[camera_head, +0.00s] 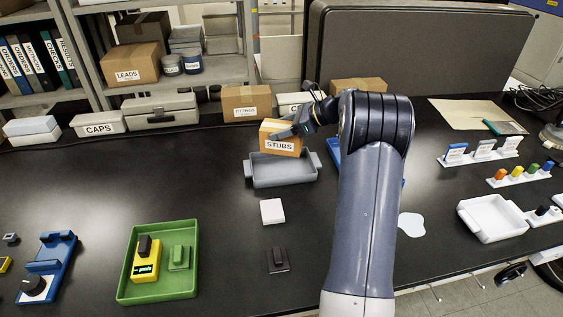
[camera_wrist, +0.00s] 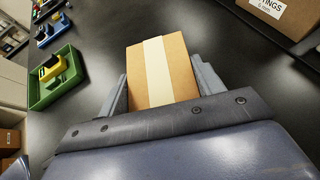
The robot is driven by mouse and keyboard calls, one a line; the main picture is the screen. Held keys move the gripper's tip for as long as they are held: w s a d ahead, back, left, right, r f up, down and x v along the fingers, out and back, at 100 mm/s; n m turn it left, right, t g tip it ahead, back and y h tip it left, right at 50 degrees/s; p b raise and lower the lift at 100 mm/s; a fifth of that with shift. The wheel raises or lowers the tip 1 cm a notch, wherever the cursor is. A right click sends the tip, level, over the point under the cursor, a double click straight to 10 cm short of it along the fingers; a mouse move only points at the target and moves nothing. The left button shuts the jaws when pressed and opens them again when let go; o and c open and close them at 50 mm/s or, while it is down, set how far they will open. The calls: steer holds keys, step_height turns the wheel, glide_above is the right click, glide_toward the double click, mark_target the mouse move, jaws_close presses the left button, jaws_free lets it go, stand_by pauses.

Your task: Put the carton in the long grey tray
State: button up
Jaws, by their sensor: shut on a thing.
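The carton (camera_head: 280,145) is a small brown box labelled STUBS. My gripper (camera_head: 291,130) is shut on it, with a finger along its side. In the wrist view the carton (camera_wrist: 162,72) sits between both fingers, with a pale tape strip down its face. The long grey tray (camera_head: 283,175) has end handles and stands on the black bench. In the head view the carton overlaps the tray's back rim; whether it touches the tray I cannot tell. The wrist view does not show the tray.
A blue tray (camera_head: 334,157) is partly hidden behind my arm, right of the grey tray. A larger brown box (camera_head: 246,103) stands behind. A white block (camera_head: 272,211) lies in front, and a green tray (camera_head: 159,290) front left. The bench left of the grey tray is clear.

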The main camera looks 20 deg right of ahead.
mark_target(283, 150)
step_height(283, 150, down, 9)
steer(key=shift+r+p, duration=0.2)
steer(key=shift+p, duration=0.3)
steer(key=o, duration=1.4)
steer(key=shift+f, duration=0.15)
steer(key=shift+s+d+r, duration=0.1)
steer(key=shift+d+r, duration=0.05)
steer(key=shift+r, duration=0.1)
steer(key=b+v, duration=0.1)
steer(key=v, duration=1)
steer(key=shift+s+d+r+b, duration=0.15)
steer(key=shift+s+d+b, duration=0.1)
steer(key=shift+b, duration=0.15)
